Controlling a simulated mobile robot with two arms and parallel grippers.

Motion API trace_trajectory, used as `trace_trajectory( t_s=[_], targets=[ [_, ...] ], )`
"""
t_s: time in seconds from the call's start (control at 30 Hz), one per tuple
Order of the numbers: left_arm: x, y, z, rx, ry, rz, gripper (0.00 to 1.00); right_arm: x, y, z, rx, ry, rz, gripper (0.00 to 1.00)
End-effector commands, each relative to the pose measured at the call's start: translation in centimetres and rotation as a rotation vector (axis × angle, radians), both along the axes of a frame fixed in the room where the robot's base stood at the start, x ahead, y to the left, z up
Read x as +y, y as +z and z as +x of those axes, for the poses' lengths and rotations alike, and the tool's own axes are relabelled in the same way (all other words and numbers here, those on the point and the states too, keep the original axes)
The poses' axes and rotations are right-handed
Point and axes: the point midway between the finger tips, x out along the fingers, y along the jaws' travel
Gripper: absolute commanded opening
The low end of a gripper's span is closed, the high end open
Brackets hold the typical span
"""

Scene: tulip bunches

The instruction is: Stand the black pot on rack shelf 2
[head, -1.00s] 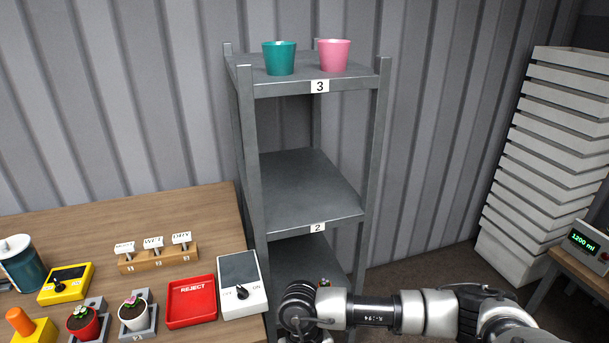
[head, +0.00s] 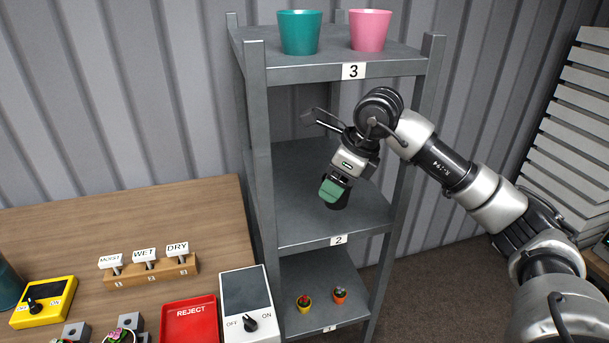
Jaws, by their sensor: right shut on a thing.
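The grey metal rack has number cards on its shelves. Shelf 2 (head: 295,226) is the middle one, and apart from what my right gripper holds I see nothing on it. My right gripper (head: 334,192) reaches in over shelf 2, pointing down, and is shut on the black pot (head: 337,203). Only a small dark part of the pot shows below the green fingers, which hide the rest. The pot is at or just above the shelf surface; I cannot tell whether it touches. My left gripper is not in view.
Shelf 3 above holds a teal pot (head: 299,32) and a pink pot (head: 370,30). Rack posts stand either side of my arm. A wooden table (head: 190,222) is at left.

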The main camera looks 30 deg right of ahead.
Motion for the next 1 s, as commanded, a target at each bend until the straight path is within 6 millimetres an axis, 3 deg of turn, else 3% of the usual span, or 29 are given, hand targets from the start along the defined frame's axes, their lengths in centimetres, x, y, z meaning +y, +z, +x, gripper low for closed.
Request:
trace_trajectory(
  t_s=[0.17,0.6,0.87,1.0],
  targets=[
    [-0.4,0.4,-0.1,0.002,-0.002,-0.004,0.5,-0.8,-0.2,1.6,0.004,-0.049,0.003,0.34],
    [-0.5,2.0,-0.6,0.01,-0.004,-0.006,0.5,-4.1,-5.5,9.7,0.004,-0.047,0.003,0.34],
    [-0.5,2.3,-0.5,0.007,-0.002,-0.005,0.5,-4.6,-6.8,10.9,0.004,-0.043,0.0,0.34],
    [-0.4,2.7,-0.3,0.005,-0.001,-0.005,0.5,-4.5,-8.6,10.8,0.007,-0.042,0.0,0.34]
  ],
)
